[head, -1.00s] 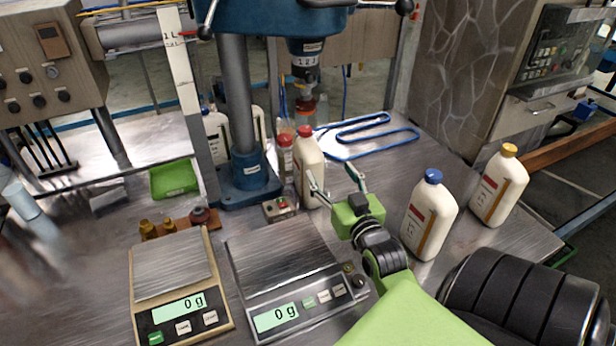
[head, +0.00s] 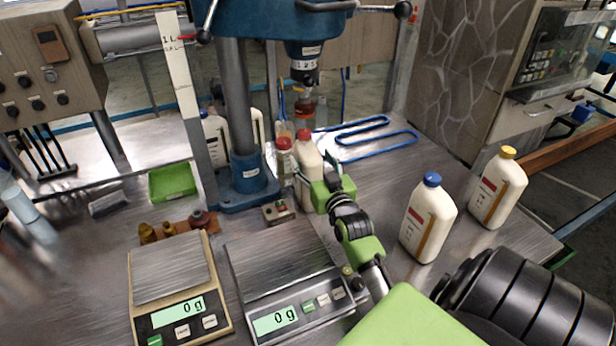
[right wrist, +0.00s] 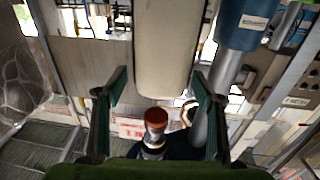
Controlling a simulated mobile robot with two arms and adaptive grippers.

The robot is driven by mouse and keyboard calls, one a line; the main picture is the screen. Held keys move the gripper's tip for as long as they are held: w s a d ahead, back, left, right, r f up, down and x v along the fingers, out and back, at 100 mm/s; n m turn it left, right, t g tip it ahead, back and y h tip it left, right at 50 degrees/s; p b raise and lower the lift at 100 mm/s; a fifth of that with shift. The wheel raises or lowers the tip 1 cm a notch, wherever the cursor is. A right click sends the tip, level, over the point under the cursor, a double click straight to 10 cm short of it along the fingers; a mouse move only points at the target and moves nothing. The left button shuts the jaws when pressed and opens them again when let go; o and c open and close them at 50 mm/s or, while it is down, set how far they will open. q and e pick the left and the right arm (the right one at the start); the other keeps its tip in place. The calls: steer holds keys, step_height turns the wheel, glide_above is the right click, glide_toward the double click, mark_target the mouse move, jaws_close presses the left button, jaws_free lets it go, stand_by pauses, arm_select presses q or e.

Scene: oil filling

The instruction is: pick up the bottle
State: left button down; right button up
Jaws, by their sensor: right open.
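A cream bottle with a red cap (head: 307,152) stands upright beside the drill-press column. My right gripper (head: 315,172) is open at this bottle, one finger on each side of it in the head view. In the right wrist view a cream bottle body (right wrist: 166,45) shows between the spread fingers of my right gripper (right wrist: 160,84); I cannot tell whether they touch it. A cream bottle with a blue cap (head: 428,222) and one with a yellow cap (head: 497,190) stand upright to the right. My left gripper is not in view.
A clear red-capped bottle (head: 285,160) stands close left of the gripper. Two scales (head: 172,268) (head: 278,262) lie in front. A blue looped tube (head: 370,140) lies at the back right. A green tray (head: 172,181) is left.

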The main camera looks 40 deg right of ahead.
mark_target(308, 149)
steer(key=x, duration=0.3)
steer(key=shift+w+f, duration=0.15)
jaws_close()
steer(key=shift+r, duration=0.25)
steer(key=shift+r, duration=0.15)
